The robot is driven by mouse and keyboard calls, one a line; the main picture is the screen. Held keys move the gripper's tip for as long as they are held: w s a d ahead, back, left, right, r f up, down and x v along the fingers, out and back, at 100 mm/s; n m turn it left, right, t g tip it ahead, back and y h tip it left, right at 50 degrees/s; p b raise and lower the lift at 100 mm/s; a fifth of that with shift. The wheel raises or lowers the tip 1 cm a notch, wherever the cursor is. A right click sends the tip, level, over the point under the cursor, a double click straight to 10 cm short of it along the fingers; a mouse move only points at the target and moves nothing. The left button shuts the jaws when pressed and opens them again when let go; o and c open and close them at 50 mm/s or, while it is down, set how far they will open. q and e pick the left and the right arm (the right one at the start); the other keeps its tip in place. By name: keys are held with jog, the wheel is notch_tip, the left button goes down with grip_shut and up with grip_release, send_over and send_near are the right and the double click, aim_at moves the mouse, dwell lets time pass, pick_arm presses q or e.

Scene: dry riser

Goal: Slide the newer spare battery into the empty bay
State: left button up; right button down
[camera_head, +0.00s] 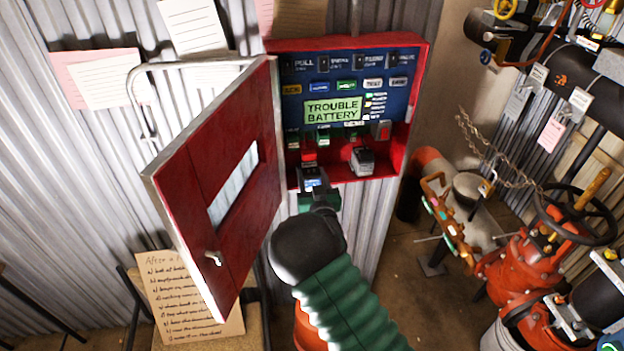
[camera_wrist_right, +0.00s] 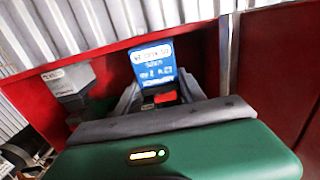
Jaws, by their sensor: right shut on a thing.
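The red cabinet (camera_head: 421,75) on the corrugated wall stands open, its screen (camera_head: 335,110) reading "TROUBLE BATTERY". My right gripper (camera_head: 314,188) is at the lower left of the cabinet's opening. It is shut on a battery with a blue printed label (camera_wrist_right: 154,62), which shows between the fingers (camera_wrist_right: 158,98) in the wrist view, with a red patch below the label. Its lower part is hidden by the gripper. A grey battery-like block (camera_head: 362,160) stands to the right in the cabinet; it also shows at left in the wrist view (camera_wrist_right: 68,80). The bay is not clearly visible. My left gripper is out of view.
The red cabinet door (camera_head: 190,165) hangs open, close to the left of my right arm. A handwritten board (camera_head: 185,300) leans below it. Red valves (camera_head: 535,250), a chain (camera_head: 490,150) and pipework fill the right side. Papers (camera_head: 193,25) hang on the wall.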

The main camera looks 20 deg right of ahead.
aim_at(310, 166)
jog(key=shift+b+x, duration=0.95)
jog(key=shift+x, duration=1.05)
jog(key=c, duration=0.6)
grip_release()
jog(key=shift+r, duration=0.15)
jog(key=shift+f, duration=0.2)
jog(key=shift+s, duration=0.2)
jog(key=b+v, duration=0.1)
jog(key=v, duration=1.5)
jog(key=shift+s+b, duration=0.25)
jog(key=shift+b, duration=0.1)
jog(key=shift+a+f, duration=0.1)
